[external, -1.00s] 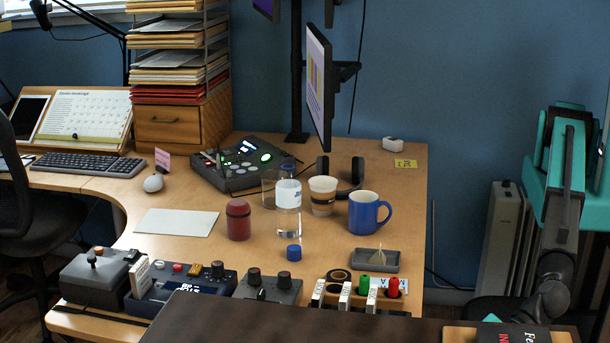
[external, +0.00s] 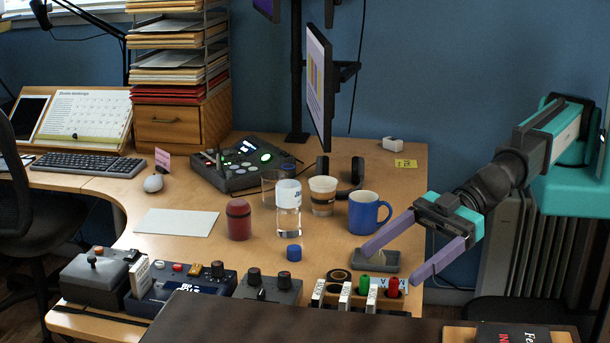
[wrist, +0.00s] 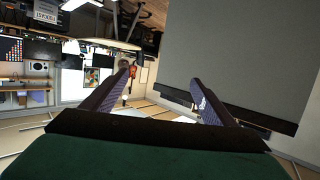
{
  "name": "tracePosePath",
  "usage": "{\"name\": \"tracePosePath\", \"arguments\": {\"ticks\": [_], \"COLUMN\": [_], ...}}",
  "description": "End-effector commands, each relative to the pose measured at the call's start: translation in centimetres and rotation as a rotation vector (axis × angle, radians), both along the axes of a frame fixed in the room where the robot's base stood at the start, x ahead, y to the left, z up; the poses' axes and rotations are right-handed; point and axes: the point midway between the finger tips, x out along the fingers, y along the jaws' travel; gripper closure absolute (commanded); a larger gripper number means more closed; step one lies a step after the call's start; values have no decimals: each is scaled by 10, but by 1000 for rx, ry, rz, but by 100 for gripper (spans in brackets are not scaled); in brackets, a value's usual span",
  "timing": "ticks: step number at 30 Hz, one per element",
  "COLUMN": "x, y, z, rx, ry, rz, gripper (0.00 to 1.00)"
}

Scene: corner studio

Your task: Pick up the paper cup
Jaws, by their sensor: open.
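The paper cup (external: 322,196) is pale with a dark band around its middle. It stands upright on the desk in the external view, between the clear bottle (external: 288,207) and the blue mug (external: 363,212). My gripper (external: 388,267) is open and empty, with its two purple fingers spread. It is at the right, in front of the mug and close to the grey tray in the picture, apart from the cup. In the wrist view the open fingers (wrist: 163,92) show, and I cannot make out the cup there.
Close to the cup are black headphones (external: 356,178), a red jar (external: 238,219) and a blue cap (external: 294,251). A grey tray (external: 391,262) lies behind my fingers. A dark ledge (external: 240,322) crosses the front.

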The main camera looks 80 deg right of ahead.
Motion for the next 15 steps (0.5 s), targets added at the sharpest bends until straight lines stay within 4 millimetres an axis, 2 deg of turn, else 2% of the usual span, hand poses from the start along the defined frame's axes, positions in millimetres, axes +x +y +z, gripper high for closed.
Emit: {"name": "tracePosePath", "arguments": {"ticks": [1,5,11,15], "x": [11,38,86,122], "y": [-11,-35,-90,-143], "z": [16,31,25,16], "rx": [16,25,-10,-47], "ry": [-11,-18,19,64], "rz": [-5,-40,-146,-243], "gripper": [21,21,21,21]}}
